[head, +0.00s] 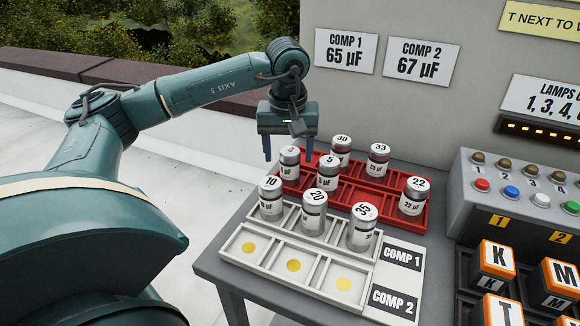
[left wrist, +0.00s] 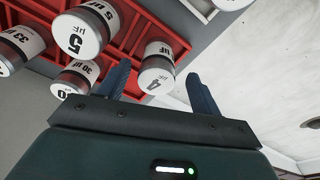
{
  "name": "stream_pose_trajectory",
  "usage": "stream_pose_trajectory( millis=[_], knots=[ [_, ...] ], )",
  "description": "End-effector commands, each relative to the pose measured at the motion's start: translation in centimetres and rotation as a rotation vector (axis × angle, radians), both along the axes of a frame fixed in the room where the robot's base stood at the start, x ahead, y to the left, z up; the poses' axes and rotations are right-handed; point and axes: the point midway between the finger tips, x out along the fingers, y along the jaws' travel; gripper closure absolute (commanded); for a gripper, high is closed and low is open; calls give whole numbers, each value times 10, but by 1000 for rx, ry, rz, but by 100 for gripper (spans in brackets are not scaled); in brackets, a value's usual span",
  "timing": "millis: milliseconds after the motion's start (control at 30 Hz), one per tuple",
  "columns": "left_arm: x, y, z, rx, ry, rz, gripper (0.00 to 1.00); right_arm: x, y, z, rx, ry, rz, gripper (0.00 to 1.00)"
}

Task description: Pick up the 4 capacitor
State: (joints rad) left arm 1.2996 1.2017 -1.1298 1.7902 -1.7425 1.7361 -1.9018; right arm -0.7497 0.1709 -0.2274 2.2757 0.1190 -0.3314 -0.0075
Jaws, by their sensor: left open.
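The 4 capacitor (head: 289,165), a silver can with a white label, stands in the red tray's (head: 340,194) left end. It also shows in the left wrist view (left wrist: 157,66), its "4 µF" label readable. My left gripper (head: 289,157) points down over it, open, with one finger on each side of its upper part. In the left wrist view the capacitor appears between the two fingers; I see no clear contact. My right gripper is not in view.
The 5 (head: 327,172), 30 (head: 341,150), 33 (head: 377,160) and 22 (head: 413,196) capacitors stand in the red tray. A white tray (head: 262,262) in front holds the 10 (head: 271,200), 20 (head: 313,214) and another (head: 362,230) in its back row; its front cells are empty. A lamp panel (head: 515,190) stands right.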

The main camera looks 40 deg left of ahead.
Motion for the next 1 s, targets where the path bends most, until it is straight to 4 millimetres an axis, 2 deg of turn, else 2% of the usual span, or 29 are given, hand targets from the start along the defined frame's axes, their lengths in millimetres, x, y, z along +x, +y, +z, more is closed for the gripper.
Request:
stream_pose_trajectory(
  millis=[100, 200, 500, 1000],
  knots=[
    [3, -2, -20, 1, 2, 0, 35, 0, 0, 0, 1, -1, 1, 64],
    [4, -1, -32, -1, 2, 1, 35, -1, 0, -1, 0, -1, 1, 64],
    [5, 0, -37, 0, 0, 1, 35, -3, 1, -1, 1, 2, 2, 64],
    [5, 0, -36, 0, 0, 1, 75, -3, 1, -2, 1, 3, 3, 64]
  ],
)
